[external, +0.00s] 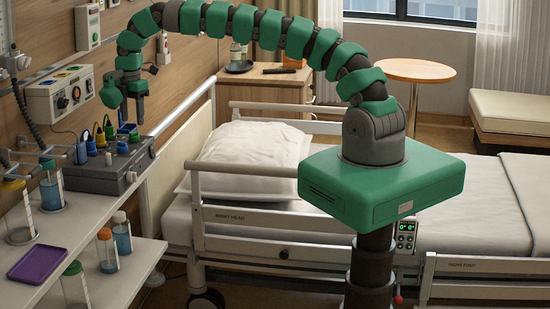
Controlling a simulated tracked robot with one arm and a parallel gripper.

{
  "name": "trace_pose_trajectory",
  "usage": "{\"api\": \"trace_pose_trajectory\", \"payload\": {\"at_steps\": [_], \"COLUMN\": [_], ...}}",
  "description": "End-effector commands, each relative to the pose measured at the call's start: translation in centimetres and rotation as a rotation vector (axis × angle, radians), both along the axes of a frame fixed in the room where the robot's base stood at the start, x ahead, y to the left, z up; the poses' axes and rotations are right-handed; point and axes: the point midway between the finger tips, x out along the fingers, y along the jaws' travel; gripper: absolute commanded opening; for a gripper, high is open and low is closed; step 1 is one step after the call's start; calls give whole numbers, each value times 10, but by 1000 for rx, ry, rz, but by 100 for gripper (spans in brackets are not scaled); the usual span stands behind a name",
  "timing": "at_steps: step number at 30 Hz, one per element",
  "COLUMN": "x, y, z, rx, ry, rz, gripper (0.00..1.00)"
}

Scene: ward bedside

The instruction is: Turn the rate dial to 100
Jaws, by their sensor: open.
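My gripper (124,105) hangs at the far end of my green and dark grey arm, above and close to a grey device on the shelf. Its fingers are apart and nothing shows between them. A white wall panel (45,104) with several round dials is left of my gripper. I cannot tell which dial is the rate dial, and no scale or number is readable. I cannot tell if my gripper touches the device.
Cables and hoses hang by the wall. A bed with a pillow (250,158) and rails stands right of the shelf. A bedside table with a cup (238,52) and a round table (415,71) are behind.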

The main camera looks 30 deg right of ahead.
Motion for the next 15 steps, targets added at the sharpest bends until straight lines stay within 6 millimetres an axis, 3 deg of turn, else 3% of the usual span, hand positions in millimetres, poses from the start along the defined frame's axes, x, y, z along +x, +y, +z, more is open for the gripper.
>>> {"api": "trace_pose_trajectory", "payload": {"at_steps": [6,15], "x": [-1,0], "y": [0,1], "z": [-33,-48], "rx": [-2,2], "ry": [2,-2], "rz": [0,0], "gripper": [52,52]}}
